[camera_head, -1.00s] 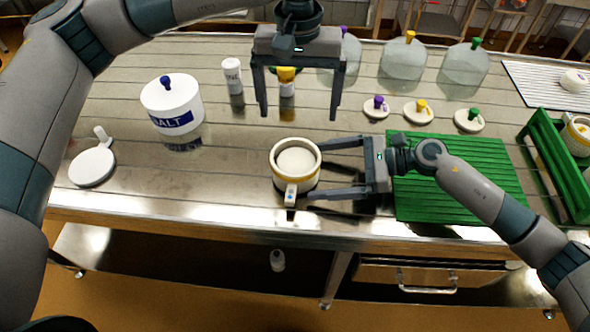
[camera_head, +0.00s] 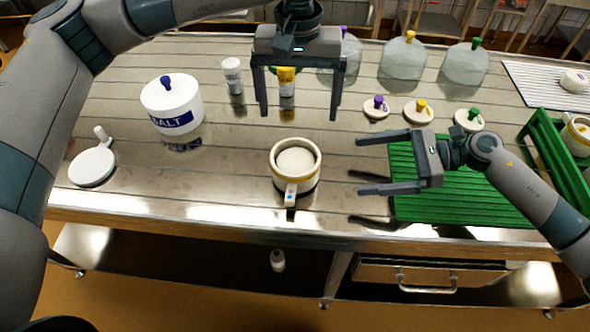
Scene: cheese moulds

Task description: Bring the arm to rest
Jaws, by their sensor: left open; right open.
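My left gripper (camera_head: 299,114) hangs over the back middle of the table with its two fingers pointing down, open and empty. My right gripper (camera_head: 360,165) is open and empty, its fingers pointing left, at the left edge of the green mat. A white cheese mould (camera_head: 283,154) with a yellow band and white contents stands on the table to the left of my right gripper, clear of its fingertips. A small tab with a blue mark (camera_head: 291,194) is at its front.
A white salt pot (camera_head: 160,95) and a round white lid-like disc (camera_head: 92,167) stand at the left. Three knobbed lids (camera_head: 418,112) and clear domes (camera_head: 404,58) are at the back right. The green ridged mat (camera_head: 470,205) and green rack (camera_head: 545,165) are at the right.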

